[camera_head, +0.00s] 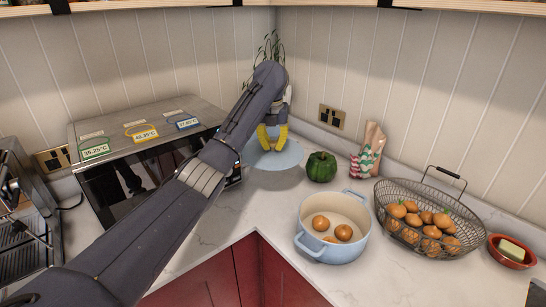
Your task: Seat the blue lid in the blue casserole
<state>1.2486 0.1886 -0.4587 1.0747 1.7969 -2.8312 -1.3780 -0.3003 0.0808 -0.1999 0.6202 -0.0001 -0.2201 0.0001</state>
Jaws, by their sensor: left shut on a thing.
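The light blue lid (280,157) is in the back corner of the counter, below my left gripper (272,141). The gripper's yellow fingers are shut on it near its middle; my arm and fingers hide part of it. I cannot tell whether it touches the counter. The blue casserole (318,245) stands uncovered on the counter, in front and to the right of the lid. My right gripper is not in view.
A green pepper (321,167) sits between the lid and the casserole. A wire basket (448,205) of onions stands right of the casserole, with a red bowl (502,257) beyond. A patterned packet (369,150) stands behind. A black appliance (115,185) is at left.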

